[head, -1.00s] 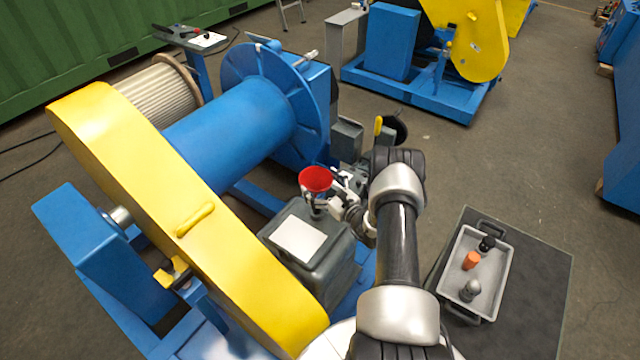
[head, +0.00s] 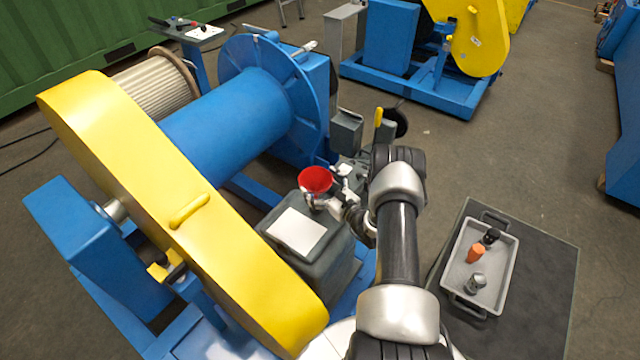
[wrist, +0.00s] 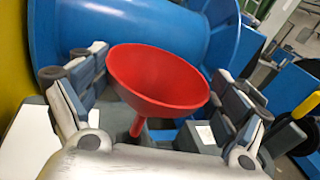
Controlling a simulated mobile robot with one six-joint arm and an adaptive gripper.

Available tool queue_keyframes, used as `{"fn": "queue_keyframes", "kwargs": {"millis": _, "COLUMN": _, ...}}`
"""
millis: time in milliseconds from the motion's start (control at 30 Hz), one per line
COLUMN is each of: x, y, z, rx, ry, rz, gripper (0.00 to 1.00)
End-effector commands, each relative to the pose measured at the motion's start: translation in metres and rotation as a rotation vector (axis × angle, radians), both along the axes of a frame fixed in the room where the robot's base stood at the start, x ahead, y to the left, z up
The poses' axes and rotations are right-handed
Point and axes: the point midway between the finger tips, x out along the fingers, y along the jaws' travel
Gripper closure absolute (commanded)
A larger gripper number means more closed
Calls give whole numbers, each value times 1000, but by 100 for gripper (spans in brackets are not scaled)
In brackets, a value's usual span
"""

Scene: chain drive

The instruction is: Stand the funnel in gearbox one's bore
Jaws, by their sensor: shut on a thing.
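The red funnel (head: 315,179) is above the far edge of a grey gearbox housing (head: 325,262) with a white sheet on top. My gripper (head: 330,198) is shut on the funnel, its wide mouth up. In the wrist view the funnel (wrist: 158,80) sits between the two fingers (wrist: 155,115), its stem pointing down and looking tilted. The bore is hidden behind the funnel and gripper. I cannot tell whether the stem tip is in it or above it. No label that reads gearbox one is legible.
A yellow chain guard (head: 180,210) and blue drum (head: 235,125) stand close on the left. A grey tray (head: 460,290) with small black, orange and grey items lies on a dark table (head: 545,290) at right. Grey machinery with a yellow handle (head: 378,118) stands behind my gripper.

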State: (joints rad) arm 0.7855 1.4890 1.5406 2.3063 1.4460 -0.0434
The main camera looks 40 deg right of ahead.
Motion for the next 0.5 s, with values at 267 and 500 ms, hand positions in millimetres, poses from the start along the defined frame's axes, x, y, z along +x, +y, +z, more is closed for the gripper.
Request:
{"fn": "queue_keyframes", "kwargs": {"millis": 267, "x": 0, "y": 0, "z": -21, "rx": 0, "ry": 0, "rz": 0, "gripper": 33}}
{"fn": "queue_keyframes", "kwargs": {"millis": 500, "x": 0, "y": 0, "z": -34, "rx": 0, "ry": 0, "rz": 0, "gripper": 33}}
